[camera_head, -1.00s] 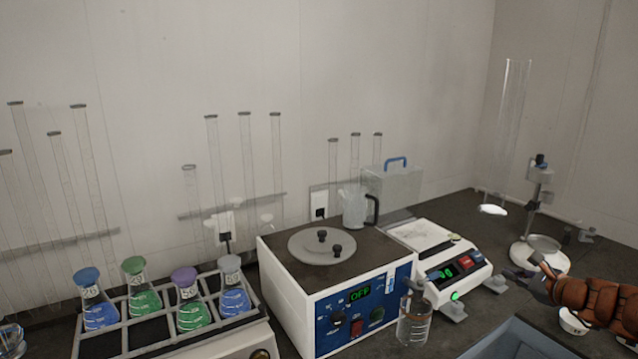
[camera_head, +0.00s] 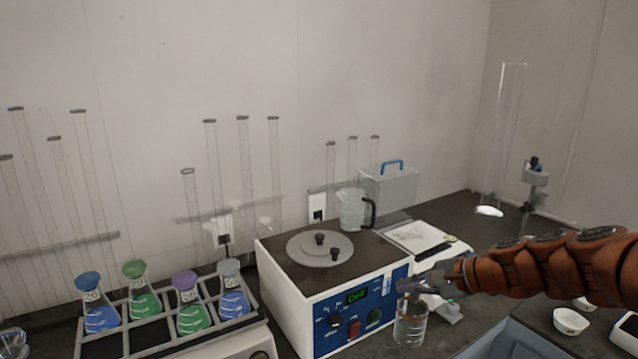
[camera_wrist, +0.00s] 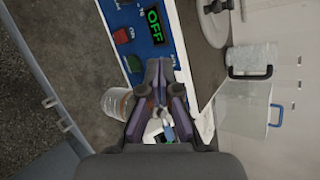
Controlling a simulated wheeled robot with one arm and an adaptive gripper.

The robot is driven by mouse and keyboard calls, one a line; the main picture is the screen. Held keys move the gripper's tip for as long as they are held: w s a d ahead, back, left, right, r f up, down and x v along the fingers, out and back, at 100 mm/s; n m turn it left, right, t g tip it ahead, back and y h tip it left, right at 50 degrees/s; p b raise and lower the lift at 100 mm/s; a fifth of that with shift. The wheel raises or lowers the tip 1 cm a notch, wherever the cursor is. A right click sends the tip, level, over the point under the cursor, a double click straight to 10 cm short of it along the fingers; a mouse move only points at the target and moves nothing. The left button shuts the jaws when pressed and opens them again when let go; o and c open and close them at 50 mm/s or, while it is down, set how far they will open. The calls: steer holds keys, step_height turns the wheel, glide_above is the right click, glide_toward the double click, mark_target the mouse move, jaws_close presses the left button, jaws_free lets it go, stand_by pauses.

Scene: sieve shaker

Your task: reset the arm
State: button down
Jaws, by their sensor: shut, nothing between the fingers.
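My gripper (camera_head: 412,285) is shut and empty at the end of my orange-sleeved arm. In the head view it is in front of the right end of the blue and white machine (camera_head: 300,318), above or beside a glass bottle (camera_head: 410,328). In the wrist view my gripper (camera_wrist: 160,75) points toward the machine's blue front panel (camera_wrist: 140,35), whose green display reads OFF. The bottle shows to the left of the fingers in the wrist view (camera_wrist: 116,103). I cannot tell whether the gripper touches the machine or bottle.
A rack (camera_head: 165,345) of flasks with coloured liquids stands at the left. A balance (camera_head: 415,238) stands behind my gripper, partly hidden by my arm. A clear box (camera_head: 388,190) with a blue handle and a jug (camera_head: 352,210) are at the back. White bowls (camera_head: 570,321) sit at the right.

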steer(key=s+a+f+n+g+h+p, duration=0.1)
steer(key=s+a+n+g+h, duration=0.2)
steer(key=s, duration=0.6)
steer(key=s+a+f+n+g, duration=0.1)
steer(key=s+a+n+g, duration=0.1)
steer(key=s+a+n, duration=0.55)
steer(key=s+d+f+g+h, duration=0.1)
steer(key=s+d+h, duration=0.1)
steer(key=s, duration=0.4)
steer(key=s+d+f+n+g+h+p, duration=0.1)
steer(key=s+d+h, duration=0.1)
steer(key=s+d, duration=0.3)
steer(key=s+d+f+n+g+h, duration=0.1)
steer(key=s+d+h, duration=0.1)
steer(key=s, duration=0.7)
steer(key=shift+s+d+f+g, duration=0.2)
steer(key=shift+d+f+g, duration=0.1)
steer(key=shift+d, duration=0.35)
steer(key=shift+a+n, duration=0.15)
steer(key=shift+n, duration=0.1)
